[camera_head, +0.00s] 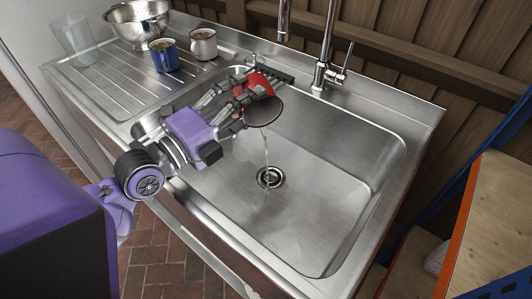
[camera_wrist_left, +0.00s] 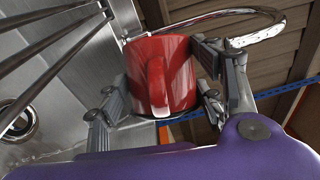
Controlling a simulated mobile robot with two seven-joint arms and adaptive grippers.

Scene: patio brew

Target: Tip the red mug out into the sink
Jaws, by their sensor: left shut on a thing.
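My left gripper (camera_head: 232,103) is shut on the red mug (camera_head: 243,84) and holds it over the left part of the sink (camera_head: 325,215). The mug is tilted, with its dark mouth facing down and toward the right. A thin clear stream runs from its rim into the basin near the drain (camera_head: 270,177). In the left wrist view the red mug (camera_wrist_left: 160,75) sits between the fingers of the left gripper (camera_wrist_left: 165,95), its handle facing the camera. My right gripper is in neither view.
A blue mug (camera_head: 165,58) and a white mug (camera_head: 203,46) stand on the drainboard (camera_head: 110,80), near a metal colander (camera_head: 138,20) and a clear glass (camera_head: 75,38). The faucet (camera_head: 325,70) rises behind the sink. Wooden shelves (camera_head: 490,210) stand at the right.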

